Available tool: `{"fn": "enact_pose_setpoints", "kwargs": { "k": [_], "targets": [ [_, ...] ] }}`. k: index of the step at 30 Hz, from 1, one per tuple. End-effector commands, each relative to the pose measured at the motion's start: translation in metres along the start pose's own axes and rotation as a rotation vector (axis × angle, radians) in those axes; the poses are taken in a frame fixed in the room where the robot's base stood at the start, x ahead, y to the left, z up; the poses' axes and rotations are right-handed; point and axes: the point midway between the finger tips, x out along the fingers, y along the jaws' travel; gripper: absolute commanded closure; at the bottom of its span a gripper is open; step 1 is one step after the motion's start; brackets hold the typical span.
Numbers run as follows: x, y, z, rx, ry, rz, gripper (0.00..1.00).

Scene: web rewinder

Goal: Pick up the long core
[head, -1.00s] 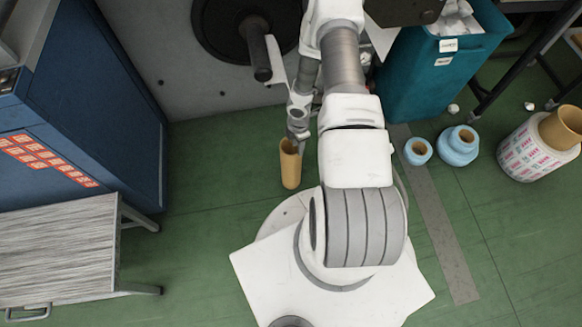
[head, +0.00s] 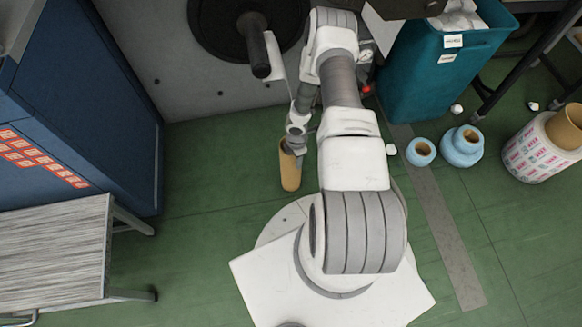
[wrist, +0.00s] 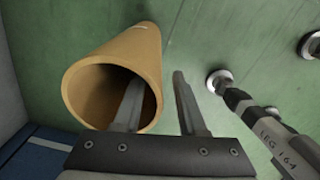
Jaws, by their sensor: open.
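The long core (head: 290,173), a tan-brown hollow tube, stands on the green floor in front of the grey machine panel in the head view. In the wrist view the core (wrist: 137,47) shows its open end toward me. My gripper (wrist: 157,79) is open at that end. Its left finger reaches into the bore and its right finger is outside, so the tube's wall lies between them. I cannot tell whether either finger touches the wall. In the head view my gripper (head: 295,146) is at the core's top, partly hiding it.
A black spindle (head: 254,45) juts out above and left of the core. A teal bin (head: 425,80) stands to the right. Blue rolls (head: 461,147) and a printed label roll (head: 540,150) stand further right. A blue cabinet (head: 95,110) and grey bench (head: 60,250) are at left.

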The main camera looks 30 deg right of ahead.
Motion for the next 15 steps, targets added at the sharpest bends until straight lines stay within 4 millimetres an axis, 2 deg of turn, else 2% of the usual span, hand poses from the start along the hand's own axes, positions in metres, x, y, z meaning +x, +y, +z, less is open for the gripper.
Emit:
{"fn": "enact_pose_setpoints", "kwargs": {
  "k": [2,9,15],
  "targets": [
    [-0.0009,0.0000,0.0000,0.000,0.000,0.000,0.59],
    [-0.0010,-0.0001,-0.0001,0.000,0.000,0.000,1.00],
    [-0.0010,-0.0001,-0.0002,0.000,0.000,0.000,1.00]
  ]
}}
